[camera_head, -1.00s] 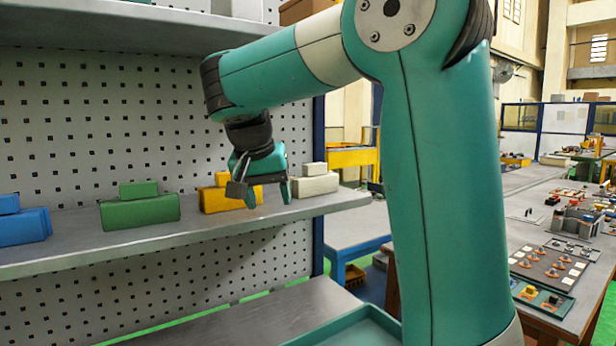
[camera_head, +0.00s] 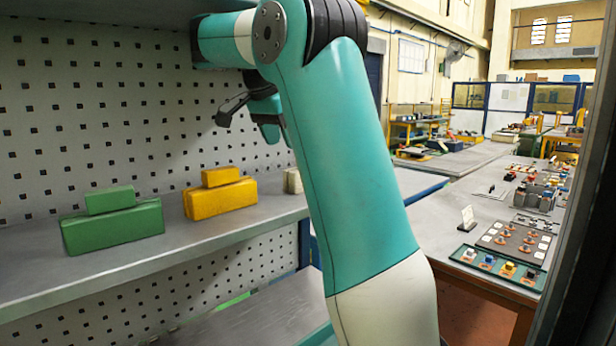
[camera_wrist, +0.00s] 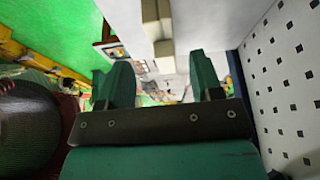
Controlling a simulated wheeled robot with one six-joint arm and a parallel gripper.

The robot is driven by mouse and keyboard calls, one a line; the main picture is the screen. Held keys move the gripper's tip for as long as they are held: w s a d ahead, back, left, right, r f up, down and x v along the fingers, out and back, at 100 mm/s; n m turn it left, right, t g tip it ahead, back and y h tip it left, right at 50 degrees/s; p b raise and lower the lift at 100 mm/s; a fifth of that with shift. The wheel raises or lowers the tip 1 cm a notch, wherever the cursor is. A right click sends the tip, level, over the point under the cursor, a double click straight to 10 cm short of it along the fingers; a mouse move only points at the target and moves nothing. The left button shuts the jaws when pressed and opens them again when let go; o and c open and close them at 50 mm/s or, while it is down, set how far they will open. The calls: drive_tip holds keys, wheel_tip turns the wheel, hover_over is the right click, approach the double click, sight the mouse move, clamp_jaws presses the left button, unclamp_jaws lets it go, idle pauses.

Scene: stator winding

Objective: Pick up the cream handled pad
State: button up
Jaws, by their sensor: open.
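The cream handled pad (camera_head: 292,181) sits on the shelf at the right of the yellow one in the head view. Only its left part shows, since my arm hides the rest. In the wrist view a cream block (camera_wrist: 151,22), which looks like this pad, is at the top, beyond the fingertips and apart from them. My gripper (camera_head: 246,128) is above the shelf in front of the pegboard, up and left of the cream pad. Its two teal fingers stand apart with nothing between them in the wrist view (camera_wrist: 161,72).
A green handled pad (camera_head: 112,222) and a yellow handled pad (camera_head: 220,195) stand left of the cream one on the grey shelf (camera_head: 200,247). The pegboard (camera_head: 110,120) rises behind, and an upper shelf is overhead. A workbench (camera_head: 440,207) with small parts is at right.

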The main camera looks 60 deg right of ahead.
drive_tip(key=d, duration=0.2)
drive_tip(key=s+d, duration=0.1)
drive_tip(key=d, duration=0.2)
drive_tip(key=shift+s, duration=0.1)
drive_tip(key=b+x, duration=0.4)
drive_tip(key=x, duration=0.1)
drive_tip(key=shift+s+d+f, duration=0.1)
drive_tip(key=shift+s+d, duration=0.05)
drive_tip(key=shift+d, duration=0.3)
clamp_jaws()
